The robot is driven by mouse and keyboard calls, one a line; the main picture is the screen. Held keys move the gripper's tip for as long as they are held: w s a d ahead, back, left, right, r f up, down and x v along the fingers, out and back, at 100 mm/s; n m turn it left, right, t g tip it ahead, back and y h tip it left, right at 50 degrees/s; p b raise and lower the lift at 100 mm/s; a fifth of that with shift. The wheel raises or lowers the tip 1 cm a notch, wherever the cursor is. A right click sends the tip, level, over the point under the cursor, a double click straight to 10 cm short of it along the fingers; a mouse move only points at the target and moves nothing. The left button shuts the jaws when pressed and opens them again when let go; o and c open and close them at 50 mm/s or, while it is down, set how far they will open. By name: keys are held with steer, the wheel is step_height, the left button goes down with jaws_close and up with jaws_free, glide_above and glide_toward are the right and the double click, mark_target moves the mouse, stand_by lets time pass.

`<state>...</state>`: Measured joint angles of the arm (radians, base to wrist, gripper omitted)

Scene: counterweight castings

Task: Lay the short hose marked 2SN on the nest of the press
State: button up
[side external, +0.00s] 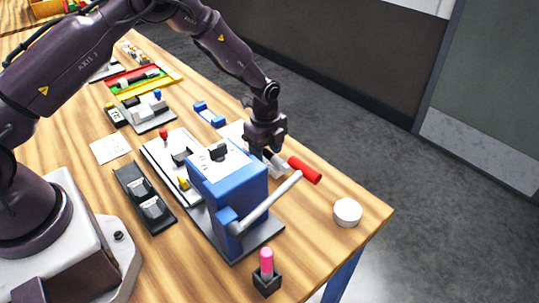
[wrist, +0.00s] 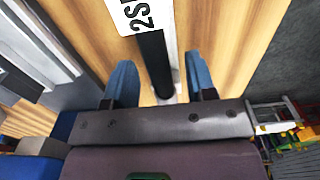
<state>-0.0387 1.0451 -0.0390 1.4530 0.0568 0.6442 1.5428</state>
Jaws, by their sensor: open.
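In the wrist view a black hose (wrist: 153,62) with a white label reading "2S", the rest cut off, lies between the two blue fingertips. My gripper (wrist: 160,84) is open, with a gap visible on each side of the hose. In the side view my gripper (side external: 268,155) points down just behind the blue press (side external: 228,188), low over the table; the hose is mostly hidden there. The press has a pale lever (side external: 268,203) with a red grip (side external: 304,170). I cannot clearly make out its nest.
A white round piece (side external: 347,212) stands near the table's right corner. A pink-topped stick in a dark holder (side external: 266,279) is at the front. A black tray (side external: 133,183) with grey parts lies left of the press. A blue bracket (side external: 210,115) is behind it.

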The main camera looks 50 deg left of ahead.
jaws_close()
steer(key=shift+r, duration=0.1)
